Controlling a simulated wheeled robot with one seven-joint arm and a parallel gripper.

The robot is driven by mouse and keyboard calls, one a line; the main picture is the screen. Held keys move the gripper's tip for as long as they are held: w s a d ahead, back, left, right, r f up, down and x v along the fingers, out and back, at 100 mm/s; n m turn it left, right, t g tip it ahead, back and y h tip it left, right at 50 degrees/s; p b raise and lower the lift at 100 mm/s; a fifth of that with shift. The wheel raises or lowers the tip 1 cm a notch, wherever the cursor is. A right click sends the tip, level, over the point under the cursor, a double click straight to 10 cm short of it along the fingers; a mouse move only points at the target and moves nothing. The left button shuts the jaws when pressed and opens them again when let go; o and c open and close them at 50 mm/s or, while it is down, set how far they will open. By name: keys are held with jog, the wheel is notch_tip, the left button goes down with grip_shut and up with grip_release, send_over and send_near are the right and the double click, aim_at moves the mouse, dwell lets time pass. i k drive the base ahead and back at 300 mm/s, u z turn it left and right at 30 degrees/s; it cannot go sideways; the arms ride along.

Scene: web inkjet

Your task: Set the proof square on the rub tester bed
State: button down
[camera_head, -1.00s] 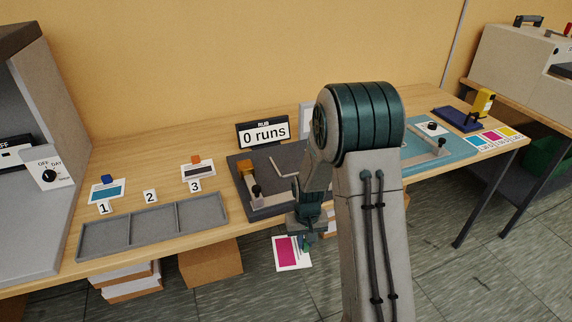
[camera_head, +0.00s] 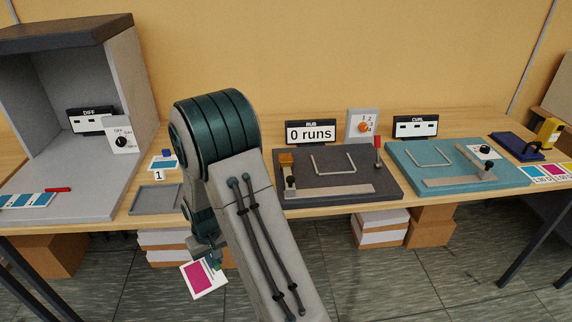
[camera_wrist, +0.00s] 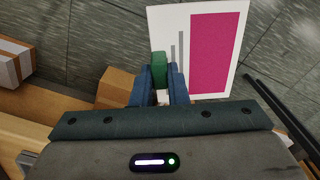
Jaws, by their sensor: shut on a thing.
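The proof square (camera_head: 201,278) is a white card with a magenta block, hanging in front of the bench's front edge, below the top. It also shows in the wrist view (camera_wrist: 215,55), with grey strips and a green tab (camera_wrist: 158,68) on its edge. My gripper (camera_head: 214,263) is shut on that green tab; the blue fingers (camera_wrist: 161,88) sit either side of it. The rub tester bed (camera_head: 332,176) is a dark grey plate on the bench, right of my arm. It carries a U-shaped bracket, a beige bar and an orange block, and no card lies on it.
The teal curl tester (camera_head: 460,165) is further right. A grey viewing booth (camera_head: 135,85) stands left. Boxes (camera_head: 380,228) sit under the bench.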

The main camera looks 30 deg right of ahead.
aim_at(334, 166)
jog(key=u, duration=1.5)
jog(key=k, duration=1.75)
jog(key=z, duration=1.65)
jog(key=i, duration=0.35)
jog(key=z, duration=0.2)
